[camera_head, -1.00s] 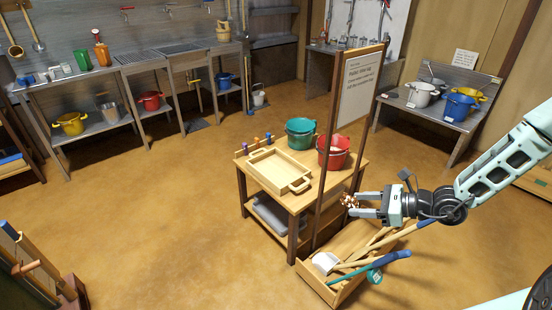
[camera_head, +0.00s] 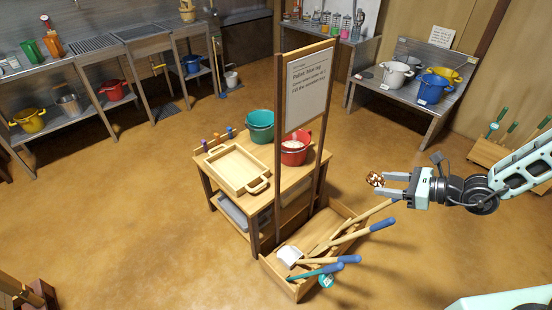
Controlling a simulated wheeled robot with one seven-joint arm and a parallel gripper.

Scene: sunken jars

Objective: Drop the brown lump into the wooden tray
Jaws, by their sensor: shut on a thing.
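The wooden tray (camera_head: 222,181) lies on the small wooden table at the centre, with a handle at its near right end. It looks empty. My gripper (camera_head: 377,184) is at the right, level with the table and apart from it. It is shut on a small brown lump (camera_head: 375,179) with pale patches, held at the fingertips. A sign board on posts and a red pot stand between my gripper and the tray.
A framed sign (camera_head: 306,90) rises at the table's right edge. A green pot (camera_head: 260,125) and a red pot (camera_head: 295,149) stand on the table (camera_head: 281,197). A crate of long-handled tools (camera_head: 276,272) sits on the floor in front. Open floor lies to the left.

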